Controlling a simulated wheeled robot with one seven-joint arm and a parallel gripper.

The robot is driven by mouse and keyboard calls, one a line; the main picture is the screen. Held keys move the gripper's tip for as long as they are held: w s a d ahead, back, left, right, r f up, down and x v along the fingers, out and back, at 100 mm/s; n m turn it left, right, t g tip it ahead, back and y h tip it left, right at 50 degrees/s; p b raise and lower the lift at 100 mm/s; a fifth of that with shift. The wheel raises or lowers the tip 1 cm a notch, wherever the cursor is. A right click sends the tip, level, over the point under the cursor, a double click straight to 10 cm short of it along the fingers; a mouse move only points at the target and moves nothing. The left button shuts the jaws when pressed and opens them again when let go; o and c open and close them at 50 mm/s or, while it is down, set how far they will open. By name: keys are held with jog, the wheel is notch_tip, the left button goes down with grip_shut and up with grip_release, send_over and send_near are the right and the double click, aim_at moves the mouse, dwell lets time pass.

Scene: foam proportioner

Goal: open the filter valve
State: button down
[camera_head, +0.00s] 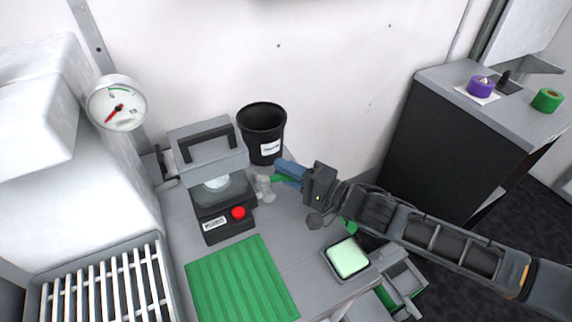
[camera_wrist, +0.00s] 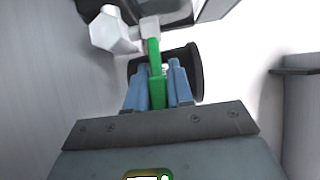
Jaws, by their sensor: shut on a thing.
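The filter valve (camera_head: 264,187) is a small pale grey fitting beside the dark machine on the grey worktop. Its green lever (camera_head: 279,179) points right, toward my gripper (camera_head: 284,173). In the wrist view the valve body (camera_wrist: 118,32) is at the top, with a pale hexagonal end at its left. The green lever (camera_wrist: 154,60) runs down from it between the blue fingers of my gripper (camera_wrist: 159,80). The fingers are shut on the lever. The fingers hide part of the lever in the head view.
A black bucket (camera_head: 262,128) stands just behind the valve. A machine with a red button (camera_head: 238,212) stands close on the left. A green ribbed mat (camera_head: 240,283) and a tray with a pale green pad (camera_head: 347,258) lie in front. A gauge (camera_head: 117,103) hangs at left.

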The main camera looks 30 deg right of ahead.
jog(key=shift+f, duration=0.1)
jog(key=c, duration=1.1)
grip_release()
jog(key=shift+s, duration=0.1)
jog(key=shift+b+v, duration=0.7)
jog(key=shift+v, duration=3.2)
